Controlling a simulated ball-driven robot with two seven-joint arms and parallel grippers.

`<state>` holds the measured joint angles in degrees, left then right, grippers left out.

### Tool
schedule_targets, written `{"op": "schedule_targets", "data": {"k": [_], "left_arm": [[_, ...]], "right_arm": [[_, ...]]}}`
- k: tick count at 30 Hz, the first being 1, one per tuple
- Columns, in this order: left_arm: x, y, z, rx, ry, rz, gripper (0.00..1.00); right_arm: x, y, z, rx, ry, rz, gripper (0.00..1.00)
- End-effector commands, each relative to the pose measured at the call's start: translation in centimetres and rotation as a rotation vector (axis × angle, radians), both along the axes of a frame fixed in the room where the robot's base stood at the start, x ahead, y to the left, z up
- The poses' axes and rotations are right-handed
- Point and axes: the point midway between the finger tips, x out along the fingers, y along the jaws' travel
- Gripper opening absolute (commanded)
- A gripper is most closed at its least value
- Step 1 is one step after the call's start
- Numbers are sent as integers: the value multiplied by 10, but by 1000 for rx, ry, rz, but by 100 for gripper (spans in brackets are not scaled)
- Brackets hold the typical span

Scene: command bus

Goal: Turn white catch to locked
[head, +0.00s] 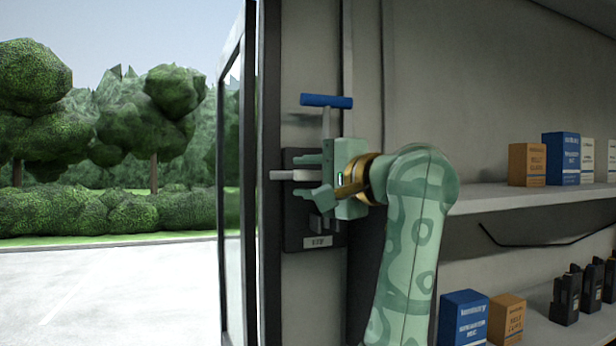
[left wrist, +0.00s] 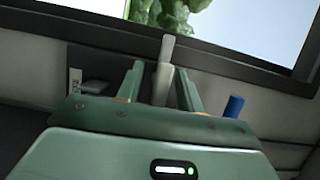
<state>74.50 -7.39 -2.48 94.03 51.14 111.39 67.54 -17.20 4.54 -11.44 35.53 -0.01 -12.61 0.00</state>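The white catch (head: 284,175) is a pale bar on a dark plate (head: 293,237) beside the door frame. In the head view it lies level and points left. My left gripper (head: 308,176) is at the catch, one finger above it and one below. In the left wrist view the catch (left wrist: 166,58) stands between the two fingers of my left gripper (left wrist: 162,84), with a gap on each side. The fingers look open around it, not closed on it. The inner end of the catch is hidden by the gripper. My right gripper is not in view.
A blue T-handle (head: 326,101) stands just above the gripper; it also shows in the left wrist view (left wrist: 233,106). A grey lever (head: 322,225) and a small label (head: 317,241) sit below. Shelves (head: 520,196) with boxes are on the right. The glazed door (head: 232,200) is on the left.

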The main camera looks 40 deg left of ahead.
Motion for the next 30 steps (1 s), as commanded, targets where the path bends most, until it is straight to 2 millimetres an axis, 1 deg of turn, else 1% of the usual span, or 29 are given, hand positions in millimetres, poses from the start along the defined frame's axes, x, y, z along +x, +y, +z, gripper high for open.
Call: {"op": "schedule_targets", "data": {"k": [8,11,14,17,21,24,27,30], "left_arm": [[0,-1,1,2,0,0,36],[-1,-9,1,2,0,-2,36],[-2,-27,0,1,-1,-5,36],[-4,-53,0,2,1,-6,36],[-7,-93,0,1,2,-6,36],[-10,-118,1,3,2,-4,36],[-12,-138,2,4,0,-2,36],[-13,-152,2,3,0,1,36]], "right_arm": [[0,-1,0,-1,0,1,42],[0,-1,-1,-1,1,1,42],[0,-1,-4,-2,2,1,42],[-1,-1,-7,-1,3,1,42],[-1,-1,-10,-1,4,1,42],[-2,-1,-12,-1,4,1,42],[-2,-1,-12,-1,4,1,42],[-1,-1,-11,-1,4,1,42]]}}
